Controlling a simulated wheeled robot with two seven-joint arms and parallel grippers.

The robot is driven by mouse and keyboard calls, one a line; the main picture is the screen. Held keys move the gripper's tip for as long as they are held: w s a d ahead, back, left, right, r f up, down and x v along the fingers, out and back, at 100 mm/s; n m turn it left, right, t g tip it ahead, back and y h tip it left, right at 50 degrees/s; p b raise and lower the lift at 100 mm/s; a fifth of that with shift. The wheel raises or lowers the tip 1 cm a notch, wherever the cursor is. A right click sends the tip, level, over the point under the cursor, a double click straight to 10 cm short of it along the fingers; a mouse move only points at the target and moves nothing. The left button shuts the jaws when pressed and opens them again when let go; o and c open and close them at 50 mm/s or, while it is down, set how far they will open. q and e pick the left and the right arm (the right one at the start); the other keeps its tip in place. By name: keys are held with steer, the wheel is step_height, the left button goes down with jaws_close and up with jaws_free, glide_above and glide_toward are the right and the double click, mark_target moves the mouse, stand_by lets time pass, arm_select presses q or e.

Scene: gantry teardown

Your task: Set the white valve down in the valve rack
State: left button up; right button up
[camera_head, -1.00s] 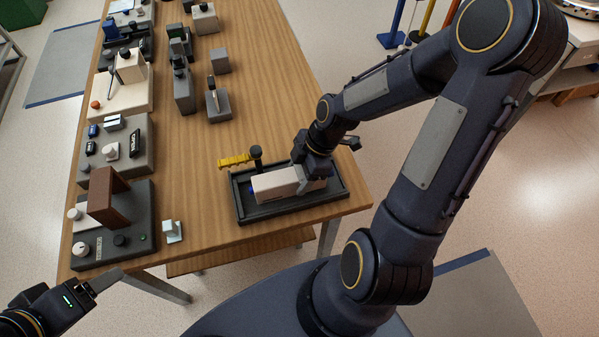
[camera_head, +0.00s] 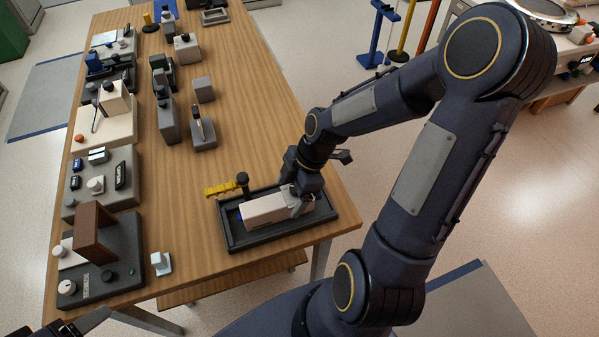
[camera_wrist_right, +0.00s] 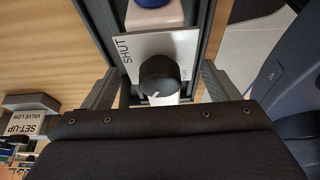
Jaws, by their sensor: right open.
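The white valve (camera_head: 268,209), a long pale block with a blue end, lies lengthwise in a dark, low-walled tray (camera_head: 263,242), which looks like the valve rack. In the right wrist view the valve (camera_wrist_right: 157,14) carries a white plate marked SHUT (camera_wrist_right: 158,50) and a black knob (camera_wrist_right: 157,75). My right gripper (camera_head: 297,207) is over the valve's right end, jaws open. In the wrist view its fingers (camera_wrist_right: 155,88) stand apart on either side of the knob, with gaps visible. My left gripper (camera_head: 68,328) barely shows at the bottom left; its jaws cannot be made out.
A black-topped post (camera_head: 242,182) and a yellow strip (camera_head: 222,189) stand close behind the tray. A small pale block (camera_head: 161,263) sits near the front edge. Panels with knobs and a brown bridge-shaped piece (camera_head: 93,231) line the left side.

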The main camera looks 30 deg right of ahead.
steer(key=v, duration=0.9)
steer(key=shift+p, duration=0.35)
steer(key=s+a+r+m+t, duration=0.2)
steer(key=s+m, duration=0.3)
steer(key=m, duration=0.3)
steer(key=s+a+r+m+t, duration=0.2)
steer(key=s+r+m, duration=0.3)
steer(key=m, duration=0.4)
steer(key=shift+s+a+t, duration=0.3)
steer(key=shift+s+a, duration=0.05)
steer(key=shift+a, duration=0.4)
steer(key=shift+r, duration=0.1)
steer(key=shift+c, duration=0.4)
